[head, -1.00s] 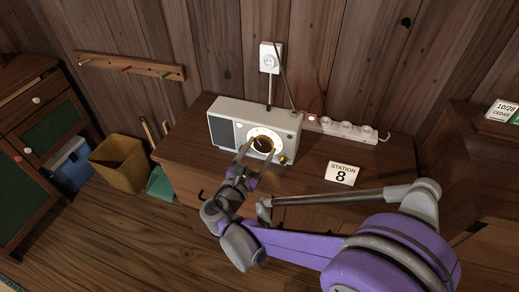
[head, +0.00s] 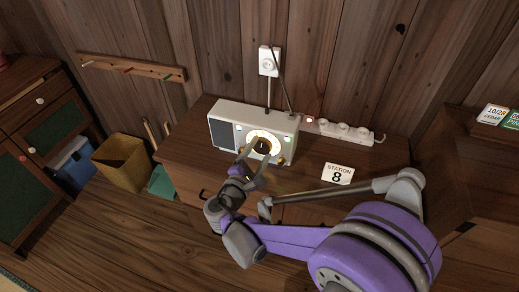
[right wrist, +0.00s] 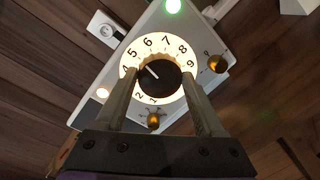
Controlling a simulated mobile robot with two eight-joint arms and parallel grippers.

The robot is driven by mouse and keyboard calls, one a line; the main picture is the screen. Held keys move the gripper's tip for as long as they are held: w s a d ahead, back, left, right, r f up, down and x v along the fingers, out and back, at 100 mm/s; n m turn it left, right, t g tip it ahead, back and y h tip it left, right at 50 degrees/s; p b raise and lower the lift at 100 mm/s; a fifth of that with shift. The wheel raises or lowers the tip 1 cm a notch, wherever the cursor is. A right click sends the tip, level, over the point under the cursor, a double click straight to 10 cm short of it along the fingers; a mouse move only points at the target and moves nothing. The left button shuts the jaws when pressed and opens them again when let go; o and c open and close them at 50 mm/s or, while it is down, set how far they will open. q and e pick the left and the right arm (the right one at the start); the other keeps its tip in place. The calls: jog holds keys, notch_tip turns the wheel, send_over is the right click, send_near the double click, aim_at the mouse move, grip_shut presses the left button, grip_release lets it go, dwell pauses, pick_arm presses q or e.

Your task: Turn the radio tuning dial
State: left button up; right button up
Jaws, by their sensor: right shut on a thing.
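The white radio (head: 228,112) stands on a wooden cabinet, with a dark speaker grille on its left. Its round tuning dial (head: 274,134) is lit; it also shows in the right wrist view (right wrist: 165,45) with numerals around a black knob (right wrist: 163,80). The knob's white pointer line points about at the 5. My right gripper (head: 259,147) reaches the dial from the front. In the right wrist view its fingers (right wrist: 160,82) are shut on the knob, one on each side. A green light (right wrist: 173,5) glows on the radio. My left gripper is not in view.
A card (head: 338,174) reading "STATION 8" stands on the cabinet (head: 190,150) to the right of the radio. A power strip (head: 342,130) with a red light lies behind it. A wall outlet (head: 269,61) is above. Small gold knobs (right wrist: 217,64) flank the dial. A bin (head: 122,163) stands left.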

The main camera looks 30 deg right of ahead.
jog(key=m+p, duration=0.1)
jog(key=m, duration=0.2)
jog(key=shift+s+m, duration=0.1)
jog(key=shift+m, duration=0.2)
jog(key=m+y, duration=0.1)
jog(key=m, duration=0.3)
jog(key=shift+d+f+p, duration=0.1)
jog(key=shift+p, duration=0.3)
jog(key=m, duration=0.4)
jog(key=shift+f+t, duration=0.1)
jog(key=shift+t, duration=0.3)
jog(key=shift+m+t+y+p, duration=0.3)
jog(key=shift+m+p, duration=0.05)
jog(key=shift+m, duration=1.15)
jog(key=shift+f, duration=0.1)
jog(key=o, duration=1.4)
jog(key=shift+c, duration=0.2)
jog(key=v, duration=1.1)
jog(key=shift+p, duration=0.35)
